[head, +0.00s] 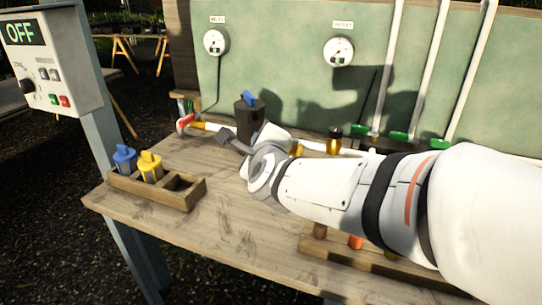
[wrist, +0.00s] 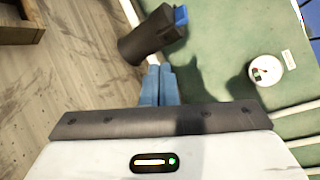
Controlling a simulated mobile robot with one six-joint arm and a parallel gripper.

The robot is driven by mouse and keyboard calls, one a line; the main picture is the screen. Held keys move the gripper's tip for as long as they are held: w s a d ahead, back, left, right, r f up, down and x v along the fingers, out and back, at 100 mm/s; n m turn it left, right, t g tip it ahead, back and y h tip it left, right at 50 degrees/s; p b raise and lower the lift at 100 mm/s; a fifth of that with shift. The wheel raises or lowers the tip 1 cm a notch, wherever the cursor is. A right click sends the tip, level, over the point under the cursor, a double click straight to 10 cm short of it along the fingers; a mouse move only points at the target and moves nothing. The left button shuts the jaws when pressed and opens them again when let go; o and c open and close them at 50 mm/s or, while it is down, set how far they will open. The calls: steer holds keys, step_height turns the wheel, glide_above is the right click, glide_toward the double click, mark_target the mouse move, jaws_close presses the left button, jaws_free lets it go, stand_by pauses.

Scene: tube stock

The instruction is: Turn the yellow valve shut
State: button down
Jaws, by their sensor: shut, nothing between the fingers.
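I cannot make out a yellow valve for certain. In the head view a red handle (head: 185,122) with a short yellow piece (head: 198,125) sits at the left end of the white pipe (head: 216,127). Amber fittings, one with a dark top (head: 334,142), show farther right along the pipe, partly behind my arm. My gripper's blue fingers (wrist: 158,70) are together and empty in the wrist view. They point toward the dark canister (wrist: 145,40) with a blue top; contact cannot be told. In the head view my arm hides part of the pipe.
A wooden tray (head: 193,196) holds a blue and a yellow cartridge (head: 150,168), with one slot empty. Two gauges (head: 338,51) hang on the green panel (head: 275,75). A control box (head: 48,60) reads OFF.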

steer(key=f+m+h+b, duration=0.2)
steer(key=m, duration=0.3)
steer(key=f+m+t+h+b, duration=0.1)
steer(key=f+m+h+b, duration=0.2)
steer(key=m, duration=0.3)
steer(key=f+m+h+b, duration=0.3)
steer(key=m, duration=0.2)
steer(key=shift+s+a+f+m+t, duration=0.1)
steer(key=shift+s+a+m+t, duration=0.05)
steer(key=shift+s+m+t, duration=0.25)
steer(key=shift+w, duration=0.25)
steer(key=x, duration=0.9)
steer(key=b+x, duration=0.1)
steer(key=x, duration=0.3)
steer(key=shift+w+d, duration=0.2)
steer(key=shift+d, duration=0.15)
steer(key=shift+w+f+b, duration=0.1)
steer(key=shift+w+b, duration=0.2)
steer(key=shift+b, duration=0.8)
steer(key=shift+w+r, duration=0.1)
steer(key=shift+r, duration=0.4)
